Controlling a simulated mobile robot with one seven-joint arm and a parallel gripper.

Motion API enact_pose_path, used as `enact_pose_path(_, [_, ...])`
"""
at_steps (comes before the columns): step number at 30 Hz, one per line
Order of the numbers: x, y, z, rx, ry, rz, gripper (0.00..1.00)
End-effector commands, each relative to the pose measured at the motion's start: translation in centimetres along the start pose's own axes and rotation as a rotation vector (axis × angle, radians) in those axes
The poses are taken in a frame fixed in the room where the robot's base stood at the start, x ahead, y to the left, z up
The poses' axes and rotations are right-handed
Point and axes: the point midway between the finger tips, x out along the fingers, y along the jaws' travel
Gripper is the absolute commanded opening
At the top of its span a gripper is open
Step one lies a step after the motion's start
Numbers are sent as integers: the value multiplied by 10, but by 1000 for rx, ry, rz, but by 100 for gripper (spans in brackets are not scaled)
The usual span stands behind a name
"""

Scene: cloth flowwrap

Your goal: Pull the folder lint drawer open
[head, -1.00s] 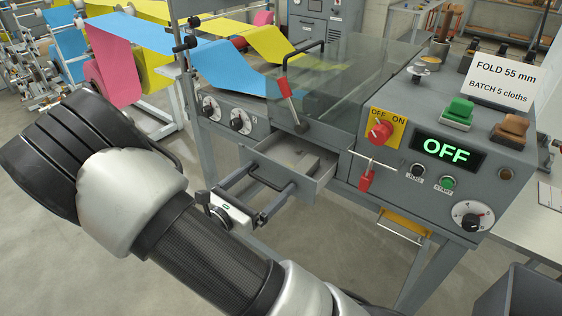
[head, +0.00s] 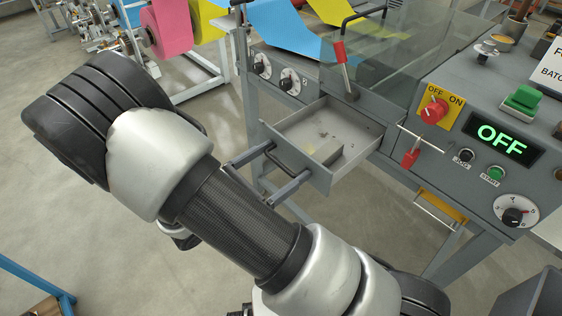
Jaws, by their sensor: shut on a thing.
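The grey lint drawer (head: 333,182) stands well out from the front of the folder machine, its tray open to view. Small dark specks and a pale yellowish scrap lie on its floor, beside a low grey block. The black bar handle (head: 270,160) is on the drawer's front. My gripper (head: 289,165) is at the drawer front, its two grey fingers at the handle, shut on it. My arm hides the gripper's body and the floor below it.
The machine's panel reads OFF. A red padlock-like tag (head: 411,158) hangs from a rod right of the drawer. A red-handled lever (head: 341,54) stands above it. A yellow-fronted pull (head: 442,206) sits lower right. Floor left of the drawer is clear.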

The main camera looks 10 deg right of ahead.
Motion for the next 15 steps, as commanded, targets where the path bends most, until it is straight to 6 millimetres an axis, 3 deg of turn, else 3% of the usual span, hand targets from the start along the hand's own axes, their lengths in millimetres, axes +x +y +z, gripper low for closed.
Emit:
enact_pose_path(1, [0,0,0,1,-2,-1,55])
enact_pose_path(2, [0,0,0,1,-2,-1,100])
enact_pose_path(10, [-1,0,0,1,-1,0,100])
enact_pose_path(15, [-20,1,0,2,1,4,100])
